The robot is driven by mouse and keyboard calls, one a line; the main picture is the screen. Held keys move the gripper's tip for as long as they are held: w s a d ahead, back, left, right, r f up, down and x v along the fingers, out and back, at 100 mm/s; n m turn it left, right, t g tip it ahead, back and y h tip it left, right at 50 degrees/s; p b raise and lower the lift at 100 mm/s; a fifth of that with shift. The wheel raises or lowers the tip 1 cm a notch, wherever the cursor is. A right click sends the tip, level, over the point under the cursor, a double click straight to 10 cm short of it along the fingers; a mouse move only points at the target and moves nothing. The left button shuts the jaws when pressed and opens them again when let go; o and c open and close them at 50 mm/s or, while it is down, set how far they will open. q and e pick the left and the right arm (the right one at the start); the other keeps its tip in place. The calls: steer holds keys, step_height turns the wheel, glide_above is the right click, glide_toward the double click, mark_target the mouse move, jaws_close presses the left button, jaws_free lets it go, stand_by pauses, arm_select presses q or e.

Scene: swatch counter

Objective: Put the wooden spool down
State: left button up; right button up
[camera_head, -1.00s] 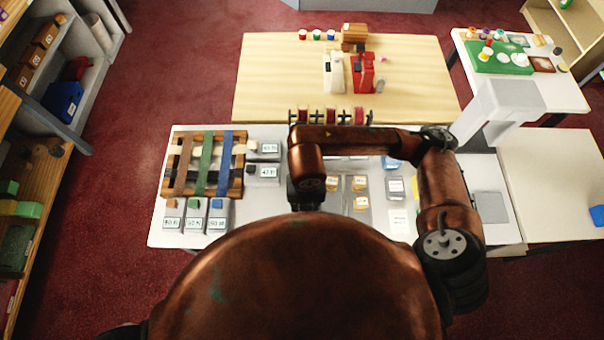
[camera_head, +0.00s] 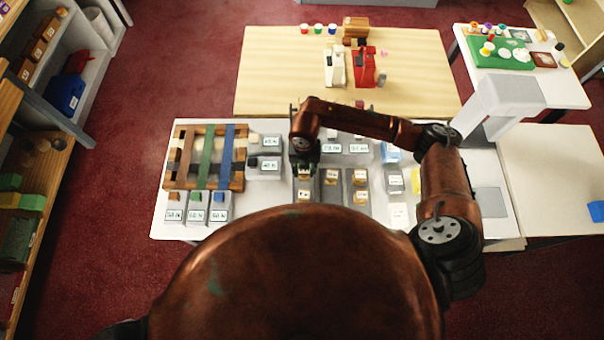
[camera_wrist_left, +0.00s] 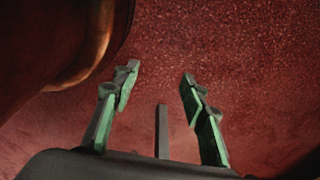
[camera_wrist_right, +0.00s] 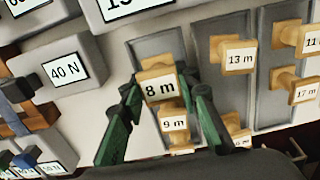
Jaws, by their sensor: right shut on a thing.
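My right gripper (camera_wrist_right: 160,108) is shut on a small wooden spool labelled 8 m (camera_wrist_right: 160,86). In the head view the gripper (camera_head: 304,162) points down over the left grey spool tray (camera_wrist_right: 158,48). The 8 m spool is at this tray, directly beyond a wooden spool labelled 9 m (camera_wrist_right: 174,123). I cannot tell whether the held spool touches the tray floor. My left gripper (camera_wrist_left: 158,100) is open and empty above the red carpet, out of the head view.
More spools, such as 13 m (camera_wrist_right: 238,56) and 17 m (camera_wrist_right: 302,90), stand in trays to the right. Grey blocks marked 40 N (camera_wrist_right: 65,70) stand left of the tray. A strapped wooden frame (camera_head: 180,183) lies further left. A white arched stand (camera_head: 510,92) is at the right.

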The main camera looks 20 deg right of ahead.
mark_target(304, 175)
step_height(304, 175, down, 3)
steer(key=shift+r, duration=0.1)
steer(key=o, duration=0.7)
steer(key=shift+f, duration=0.25)
steer(key=shift+c, duration=0.2)
steer(key=o, duration=0.3)
arm_select(q)
steer(key=shift+s+r, duration=0.15)
steer(key=shift+s, duration=0.25)
arm_select(e)
steer(key=shift+o, duration=0.9)
steer(key=shift+r, duration=0.1)
